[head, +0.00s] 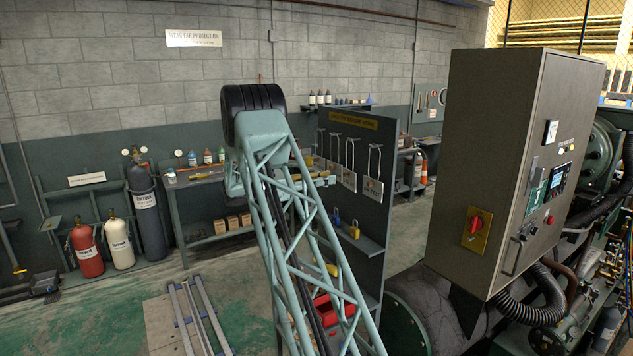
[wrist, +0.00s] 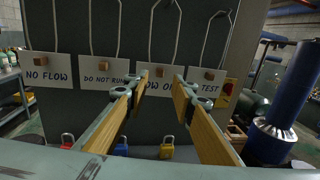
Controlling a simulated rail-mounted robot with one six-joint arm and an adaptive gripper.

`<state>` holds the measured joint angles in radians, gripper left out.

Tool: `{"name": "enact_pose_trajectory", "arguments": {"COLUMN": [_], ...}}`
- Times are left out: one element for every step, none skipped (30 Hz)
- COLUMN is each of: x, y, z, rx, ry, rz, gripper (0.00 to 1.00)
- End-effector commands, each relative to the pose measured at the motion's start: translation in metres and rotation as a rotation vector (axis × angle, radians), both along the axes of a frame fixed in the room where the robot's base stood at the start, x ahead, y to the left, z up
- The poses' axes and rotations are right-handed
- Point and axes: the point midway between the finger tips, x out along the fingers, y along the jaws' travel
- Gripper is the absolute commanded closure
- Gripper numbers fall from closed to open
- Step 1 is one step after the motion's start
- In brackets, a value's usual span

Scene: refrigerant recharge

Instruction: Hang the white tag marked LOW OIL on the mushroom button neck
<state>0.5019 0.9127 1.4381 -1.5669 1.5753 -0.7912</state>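The white LOW OIL tag (wrist: 159,87) hangs by its wire loop on a dark board in the wrist view, third from the left. Its lettering is partly hidden by my finger, and a small brown block shows on its upper part. My gripper (wrist: 158,92) is open and empty, its two wood-coloured fingers pointing at the board on either side of the tag.
A NO FLOW tag (wrist: 48,75), a DO NOT RUN tag (wrist: 101,70) and a TEST tag (wrist: 207,88) hang beside it. Padlocks, including a yellow one (wrist: 167,147), are below.

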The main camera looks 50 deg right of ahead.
Motion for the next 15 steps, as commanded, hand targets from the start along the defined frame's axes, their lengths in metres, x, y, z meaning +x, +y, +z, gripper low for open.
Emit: {"name": "enact_pose_trajectory", "arguments": {"x": [-0.005, -0.007, -0.010, -0.012, -0.014, -0.017, -0.019, -0.021, -0.023, -0.024, -0.026, -0.028, -0.029, -0.030, -0.031], "y": [-0.008, -0.012, -0.017, -0.020, -0.024, -0.029, -0.033, -0.036, -0.040, -0.043, -0.046, -0.049, -0.051, -0.053, -0.056], "z": [0.000, 0.000, 0.000, 0.000, 0.000, 0.000, 0.000, 0.000, 0.000, 0.000, 0.000, 0.000, 0.000, 0.000, 0.000], "rx": [0.000, 0.000, 0.001, 0.001, 0.001, 0.000, 0.000, 0.000, 0.000, 0.000, 0.000, 0.001, 0.001, 0.001, 0.001], "ry": [0.000, 0.000, 0.000, 0.000, 0.000, 0.000, 0.000, 0.000, 0.000, 0.000, 0.000, 0.000, 0.000, 0.000, 0.000], "rz": [-0.002, -0.001, -0.001, -0.002, -0.002, -0.002, -0.002, -0.002, -0.001, 0.000, 0.000, -0.001, -0.001, -0.001, -0.001], "gripper": [0.77, 0.77, 0.77, 0.77, 0.77, 0.77, 0.77, 0.77, 0.77, 0.77, 0.77, 0.77, 0.77, 0.77, 0.77]}}
